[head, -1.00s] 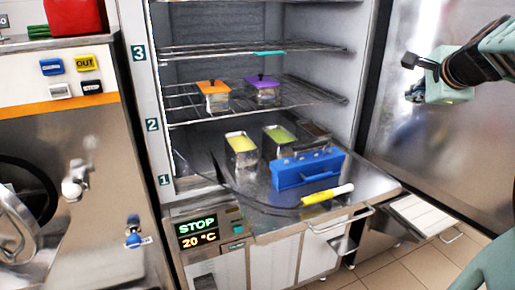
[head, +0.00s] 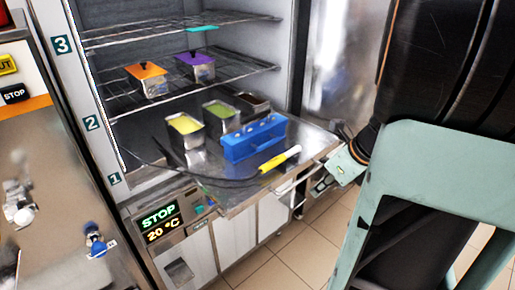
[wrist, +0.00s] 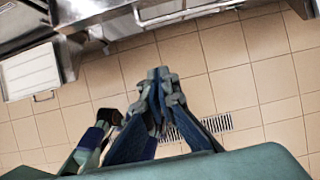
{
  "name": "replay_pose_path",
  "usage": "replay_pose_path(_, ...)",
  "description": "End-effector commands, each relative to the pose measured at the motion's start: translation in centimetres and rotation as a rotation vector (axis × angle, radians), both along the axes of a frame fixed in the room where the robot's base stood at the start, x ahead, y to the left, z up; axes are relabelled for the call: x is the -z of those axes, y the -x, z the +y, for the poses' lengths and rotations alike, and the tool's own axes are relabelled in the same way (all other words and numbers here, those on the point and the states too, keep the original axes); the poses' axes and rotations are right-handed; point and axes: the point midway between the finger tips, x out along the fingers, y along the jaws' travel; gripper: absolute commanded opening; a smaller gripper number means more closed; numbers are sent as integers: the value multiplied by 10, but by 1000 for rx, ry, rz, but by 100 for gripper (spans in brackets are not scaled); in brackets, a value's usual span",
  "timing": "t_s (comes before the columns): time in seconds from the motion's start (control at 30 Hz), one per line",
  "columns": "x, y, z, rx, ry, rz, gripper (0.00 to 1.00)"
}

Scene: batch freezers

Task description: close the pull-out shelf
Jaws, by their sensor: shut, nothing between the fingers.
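A white-topped pull-out shelf (wrist: 32,72) with a thin bar handle (wrist: 43,97) sticks out at the left of the wrist view. In the head view my arm hides it, or nearly all of it. My gripper (wrist: 160,76) has its fingers together and empty, above the tiled floor and to the right of the white shelf, apart from it. In the head view my gripper (head: 322,185) is small and partly hidden, by the right front corner of the steel bottom surface (head: 226,195). A longer bar handle (head: 295,181) runs along that surface's front.
On the steel surface stand a blue box (head: 254,139), open metal pans (head: 186,137) and a yellow-and-white probe (head: 280,159). Lidded tubs (head: 148,80) sit on the wire rack above. The tiled floor (wrist: 235,75) with a drain grate (wrist: 205,126) is clear.

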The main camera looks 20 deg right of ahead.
Motion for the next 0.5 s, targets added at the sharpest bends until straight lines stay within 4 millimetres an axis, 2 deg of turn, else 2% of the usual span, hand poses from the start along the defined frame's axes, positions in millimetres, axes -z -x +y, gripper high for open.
replay_pose_path(0.4,76,-33,13,-4,1,3,0)
replay_pose_path(0.47,87,-38,14,-3,0,3,0)
replay_pose_path(0.5,84,-44,16,-5,4,0,0)
